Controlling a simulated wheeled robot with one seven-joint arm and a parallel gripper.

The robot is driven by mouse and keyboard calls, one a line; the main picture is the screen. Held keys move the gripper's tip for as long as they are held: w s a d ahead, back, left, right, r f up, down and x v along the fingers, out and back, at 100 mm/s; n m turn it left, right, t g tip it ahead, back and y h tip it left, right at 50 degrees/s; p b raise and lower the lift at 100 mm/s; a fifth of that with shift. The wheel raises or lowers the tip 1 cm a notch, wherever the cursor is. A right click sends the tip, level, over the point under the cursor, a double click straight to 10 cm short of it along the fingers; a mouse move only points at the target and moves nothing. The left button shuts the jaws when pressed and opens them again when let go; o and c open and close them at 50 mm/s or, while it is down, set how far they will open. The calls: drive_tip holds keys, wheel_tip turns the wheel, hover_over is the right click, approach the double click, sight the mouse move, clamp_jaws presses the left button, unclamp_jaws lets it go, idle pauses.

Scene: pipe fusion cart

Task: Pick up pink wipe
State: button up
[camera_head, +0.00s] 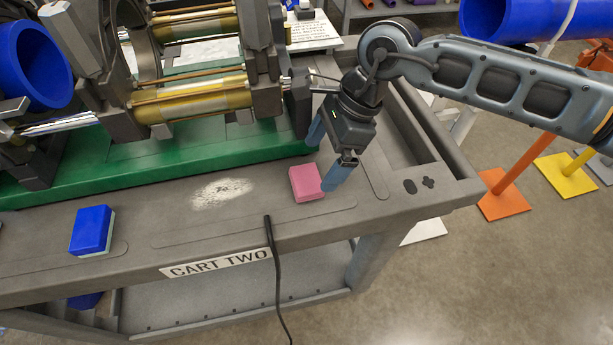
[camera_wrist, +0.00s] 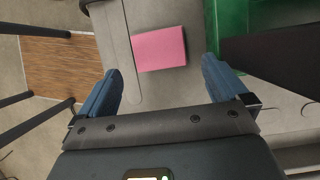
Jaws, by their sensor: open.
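The pink wipe (camera_head: 306,182) is a small pink block lying flat on the grey cart top, right of the pale worn patch. My gripper (camera_head: 326,158) is over the cart top close to it, with one blue finger overlapping the wipe's right edge in the head view. In the wrist view the pink wipe (camera_wrist: 160,49) lies ahead of and between the two blue fingers of my gripper (camera_wrist: 160,80). The fingers are wide apart with nothing between their tips. I cannot tell the exact height of the fingertips above the cart.
A blue and pale green block (camera_head: 91,230) lies at the left of the cart top. The green base (camera_head: 180,155) of the fusion machine runs behind the wipe. A black cable (camera_head: 270,235) hangs over the front edge. The cart's raised right rim (camera_head: 440,160) is close to my gripper.

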sight(304, 178)
drive_tip(key=x, duration=0.2)
drive_tip(key=p+x, duration=0.1)
drive_tip(key=x, duration=0.1)
drive_tip(key=shift+s+a, duration=0.15)
drive_tip(key=shift+a, duration=0.25)
drive_tip(key=shift+a+f, duration=0.15)
drive_tip(key=shift+f, duration=0.25)
drive_tip(key=c, duration=0.9)
drive_tip(key=shift+c, duration=0.2)
drive_tip(key=shift+r, duration=0.1)
drive_tip(key=shift+r, duration=0.55)
wheel_tip(304, 178, up, 3)
drive_tip(key=shift+f+b, duration=0.1)
drive_tip(key=shift+b, duration=0.3)
drive_tip(key=s+d+r+b, duration=0.2)
drive_tip(key=s+d+r, duration=0.2)
drive_tip(key=d+r, duration=0.3)
drive_tip(key=d, duration=0.3)
drive_tip(key=shift+s+d, duration=0.25)
drive_tip(key=shift+d, duration=0.15)
